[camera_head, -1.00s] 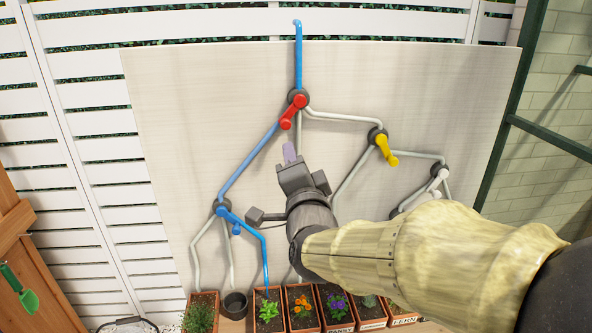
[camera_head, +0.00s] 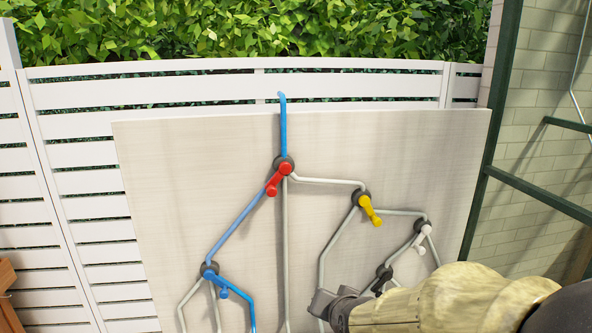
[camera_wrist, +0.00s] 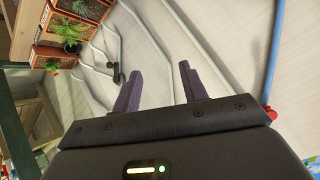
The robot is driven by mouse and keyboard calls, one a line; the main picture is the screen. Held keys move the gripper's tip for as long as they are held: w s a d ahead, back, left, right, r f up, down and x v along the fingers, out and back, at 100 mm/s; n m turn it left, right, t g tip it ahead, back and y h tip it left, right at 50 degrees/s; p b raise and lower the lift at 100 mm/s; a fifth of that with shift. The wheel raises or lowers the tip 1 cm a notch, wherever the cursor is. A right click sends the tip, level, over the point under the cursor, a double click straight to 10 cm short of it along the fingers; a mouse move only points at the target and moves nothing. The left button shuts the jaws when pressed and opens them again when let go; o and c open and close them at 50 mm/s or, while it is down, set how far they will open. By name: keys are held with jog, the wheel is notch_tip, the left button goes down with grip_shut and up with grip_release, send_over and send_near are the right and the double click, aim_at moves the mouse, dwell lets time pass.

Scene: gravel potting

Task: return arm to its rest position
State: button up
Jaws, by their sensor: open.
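My gripper (camera_wrist: 160,88) is open and empty in the wrist view, with two purple fingers apart in front of the pale board. In the head view my arm enters from the lower right, and its dark wrist shows near the bottom edge, in front of the board's lower right part; the fingers cannot be made out there. The board (camera_head: 170,200) carries branching pipes. A red valve handle (camera_head: 278,179), a yellow one (camera_head: 370,211), a blue one (camera_head: 215,282) and a white one (camera_head: 427,238) sit at the forks.
A white slatted fence (camera_head: 90,130) and a green hedge (camera_head: 240,30) stand behind the board. A dark green frame (camera_head: 495,130) stands at the right before a brick wall (camera_head: 540,100). Planter boxes with plants (camera_wrist: 75,30) show at upper left in the wrist view.

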jog(key=s+d+f+n+g+h+p, duration=0.1)
jog(key=s+d+f+n+g, duration=0.1)
jog(key=s, duration=0.4)
jog(key=s+d+f+n+g+p, duration=0.2)
jog(key=s+d+f+g, duration=0.1)
jog(key=s+d+g, duration=0.2)
jog(key=shift+s+d+f+h, duration=0.4)
jog(key=shift+s+d, duration=0.25)
jog(key=shift+s, duration=0.15)
jog(key=shift+c, duration=0.7)
jog(key=shift+w, duration=0.15)
